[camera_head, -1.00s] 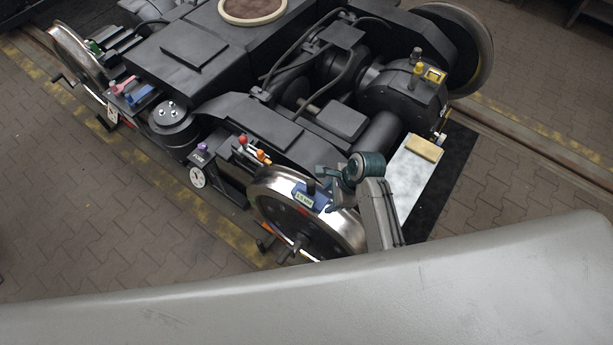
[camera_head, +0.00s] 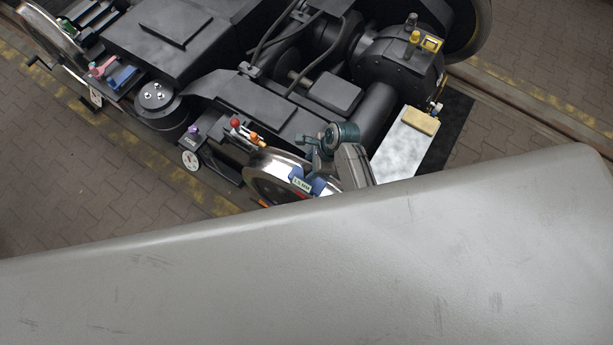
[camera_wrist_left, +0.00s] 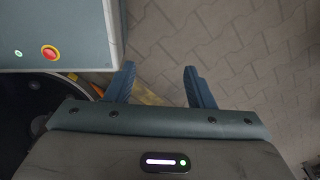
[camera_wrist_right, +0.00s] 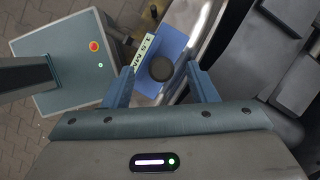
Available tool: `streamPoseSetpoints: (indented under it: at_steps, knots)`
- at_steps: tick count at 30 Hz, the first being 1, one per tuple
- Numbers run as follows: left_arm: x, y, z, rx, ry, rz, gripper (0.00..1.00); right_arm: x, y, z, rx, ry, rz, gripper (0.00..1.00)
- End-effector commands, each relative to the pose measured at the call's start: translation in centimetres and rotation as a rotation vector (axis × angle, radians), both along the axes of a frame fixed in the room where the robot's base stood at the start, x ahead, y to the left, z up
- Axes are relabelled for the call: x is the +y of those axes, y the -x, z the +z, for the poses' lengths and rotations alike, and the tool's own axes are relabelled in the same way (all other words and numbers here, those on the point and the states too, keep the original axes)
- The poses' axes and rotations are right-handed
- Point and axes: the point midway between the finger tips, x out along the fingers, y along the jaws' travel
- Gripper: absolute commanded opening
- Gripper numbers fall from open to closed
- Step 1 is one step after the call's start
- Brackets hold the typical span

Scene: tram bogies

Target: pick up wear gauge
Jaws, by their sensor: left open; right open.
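The wear gauge is a blue block with a pale label reading about 1.5 MM (camera_head: 302,184), sitting on the rim of the near steel wheel (camera_head: 262,172). In the right wrist view the gauge (camera_wrist_right: 178,42) shows its round black knob (camera_wrist_right: 161,69). My right gripper (camera_wrist_right: 160,68) is open, with the knob appearing between its fingertips; I cannot tell whether they touch it. In the head view the right gripper (camera_head: 316,160) is just above the gauge and partly hides it. My left gripper (camera_wrist_left: 159,68) is open and empty over paving.
The dark bogie frame (camera_head: 250,105) lies behind the wheel. Red and orange-topped tools (camera_head: 245,132) stand left of the gauge. A yellow block (camera_head: 420,121) lies on a pale plate (camera_head: 398,150) at right. A large grey surface fills the head view's lower part.

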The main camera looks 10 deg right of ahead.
Motion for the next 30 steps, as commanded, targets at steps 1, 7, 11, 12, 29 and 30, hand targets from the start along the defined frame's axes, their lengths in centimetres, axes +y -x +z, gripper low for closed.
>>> streamPoseSetpoints:
  at_steps: [1, 7, 11, 12, 29, 30]
  knots:
    - [0.0, -1.0, 0.8, -0.014, 0.0, -0.001, 0.48, 0.2, -0.2, -0.3, 0.003, 0.0, 0.001, 0.52]
    - [0.0, -0.7, 1.4, -0.01, 0.0, -0.001, 0.48, 0.9, -0.5, -2.6, 0.003, -0.001, 0.0, 0.52]
    - [0.0, 0.9, 1.4, 0.01, 0.0, 0.0, 0.48, 1.2, -0.6, -3.3, 0.001, 0.0, 0.0, 0.52]
    - [0.0, 1.3, 1.3, 0.015, 0.0, 0.0, 0.48, 1.2, -0.6, -3.4, 0.001, 0.0, 0.0, 0.52]
    - [0.0, 0.4, 1.3, 0.005, 0.0, 0.0, 0.48, 1.2, -0.6, -3.4, 0.0, 0.0, 0.0, 0.0]
    - [0.0, 0.4, 1.3, 0.005, 0.0, 0.0, 0.48, 1.2, -0.7, -3.4, 0.0, 0.0, 0.0, 0.0]
